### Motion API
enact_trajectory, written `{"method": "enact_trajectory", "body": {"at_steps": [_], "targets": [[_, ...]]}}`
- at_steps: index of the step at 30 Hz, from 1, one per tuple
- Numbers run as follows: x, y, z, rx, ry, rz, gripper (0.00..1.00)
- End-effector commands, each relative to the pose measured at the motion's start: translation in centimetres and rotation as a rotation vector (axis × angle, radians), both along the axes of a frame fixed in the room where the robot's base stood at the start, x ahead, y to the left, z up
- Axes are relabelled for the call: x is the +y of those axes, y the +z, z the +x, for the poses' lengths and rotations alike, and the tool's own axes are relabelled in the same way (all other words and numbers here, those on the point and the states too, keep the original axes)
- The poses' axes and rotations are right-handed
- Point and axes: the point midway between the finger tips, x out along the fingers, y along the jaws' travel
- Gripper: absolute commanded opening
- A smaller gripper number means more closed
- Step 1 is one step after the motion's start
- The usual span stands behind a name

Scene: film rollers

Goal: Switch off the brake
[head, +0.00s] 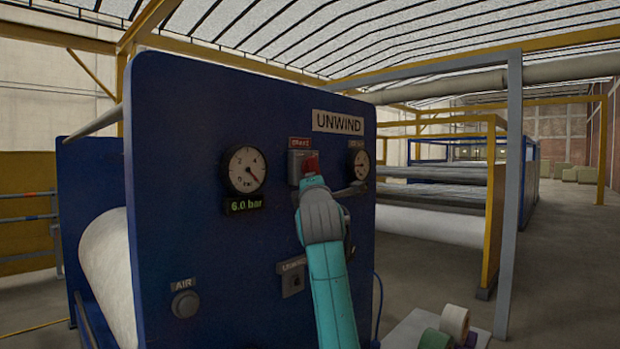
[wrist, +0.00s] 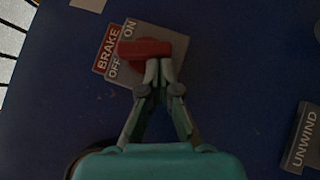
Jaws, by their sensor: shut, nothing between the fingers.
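The brake switch is a grey plate (head: 296,172) under a red label on the blue panel, left of the right-hand gauge. Its red handle (head: 311,163) shows just above my gripper (head: 309,180). In the wrist view, the red handle (wrist: 140,48) lies across the grey plate (wrist: 172,40), beside the words BRAKE, OFF and ON. I cannot tell which position it points at. My gripper (wrist: 159,66) is shut and empty, its fingertips at the handle's edge. They look in contact, but I cannot be sure. The fingertips hide part of the handle and plate.
The blue panel (head: 180,130) carries two gauges (head: 245,169), a 6.0 bar display (head: 245,205), an AIR button (head: 185,304) and a lower UNWIND switch (head: 292,283). A white roll (head: 108,260) is at left. Coloured rolls (head: 455,320) lie at bottom right.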

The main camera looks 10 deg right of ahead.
Motion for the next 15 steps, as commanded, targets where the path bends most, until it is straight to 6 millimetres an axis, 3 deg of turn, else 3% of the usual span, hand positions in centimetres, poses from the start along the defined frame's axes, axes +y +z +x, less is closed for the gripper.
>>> {"method": "enact_trajectory", "body": {"at_steps": [7, 15], "targets": [[-0.67, -0.62, 0.38, -0.112, -0.001, -0.175, 0.00], [-1.03, -0.79, 0.66, -0.108, 0.000, -0.168, 0.00]]}}
